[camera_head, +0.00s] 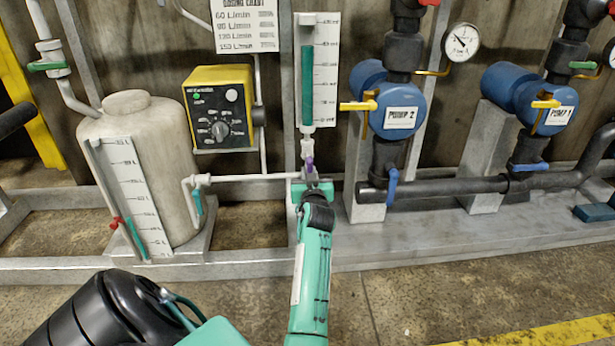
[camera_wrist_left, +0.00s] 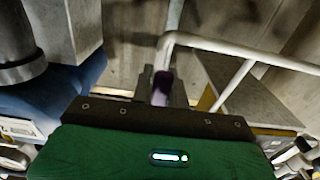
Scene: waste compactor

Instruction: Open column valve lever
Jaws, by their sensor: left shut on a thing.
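The column valve lever (camera_head: 309,164) is a small purple handle under the clear column with the green filling (camera_head: 307,85). My left gripper (camera_head: 311,178) reaches up to it from below and is shut on it. In the left wrist view the purple lever (camera_wrist_left: 162,82) stands just beyond the gripper's dark front edge. The gripper hides part of the lever and the valve body, so its exact angle is hard to tell. My right gripper is in neither view.
A white tank (camera_head: 150,170) stands left, with a yellow controller box (camera_head: 219,105) above right of it. Blue pumps, Pump 2 (camera_head: 398,110) and Pump 1 (camera_head: 540,108), stand right. A white pipe (camera_head: 250,178) runs left from the valve. Floor in front is clear.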

